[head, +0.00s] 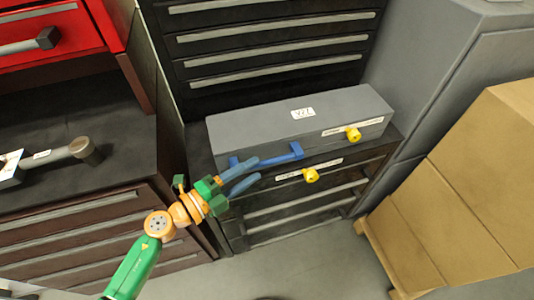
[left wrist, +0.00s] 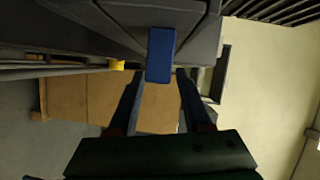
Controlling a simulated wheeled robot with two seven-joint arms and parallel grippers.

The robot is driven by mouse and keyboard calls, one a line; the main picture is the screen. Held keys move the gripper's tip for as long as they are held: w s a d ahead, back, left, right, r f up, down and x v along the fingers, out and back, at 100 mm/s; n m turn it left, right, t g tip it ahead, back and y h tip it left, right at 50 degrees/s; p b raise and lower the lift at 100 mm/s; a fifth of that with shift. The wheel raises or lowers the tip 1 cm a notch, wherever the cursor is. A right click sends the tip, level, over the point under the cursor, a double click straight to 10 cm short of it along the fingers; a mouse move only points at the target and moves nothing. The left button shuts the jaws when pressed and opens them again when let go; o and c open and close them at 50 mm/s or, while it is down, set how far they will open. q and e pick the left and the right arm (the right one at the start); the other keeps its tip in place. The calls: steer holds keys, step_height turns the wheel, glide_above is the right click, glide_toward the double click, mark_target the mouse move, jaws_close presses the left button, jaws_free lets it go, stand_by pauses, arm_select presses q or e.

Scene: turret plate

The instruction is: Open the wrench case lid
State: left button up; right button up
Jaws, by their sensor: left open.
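The wrench case (head: 250,122) is a long grey box with its lid shut, on top of a dark drawer cabinet. A blue handle (head: 288,154) runs along its front; it also shows in the left wrist view (left wrist: 161,52), centred just beyond the fingertips. A yellow knob (head: 353,134) sits at the front right of the case. My left gripper (head: 259,169) is open, its two blue-grey fingers pointing at the handle from the front left. The fingers partly hide the handle in the head view; I cannot tell whether they touch it. My right gripper is not in view.
The dark drawer cabinet (head: 290,222) has a second yellow knob (head: 311,175) below the case. Cardboard boxes (head: 470,180) stand at the right on a pallet. A dark bench (head: 110,140) with a grey tool (head: 60,154) is at the left. Open floor lies in front.

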mark_target(268, 161)
arm_select(q)
steer(key=x, duration=0.5)
steer(key=shift+w+d, duration=0.1)
steer(key=shift+d, duration=0.3)
steer(key=shift+a+r, duration=0.1)
jaws_close()
stand_by(0.9)
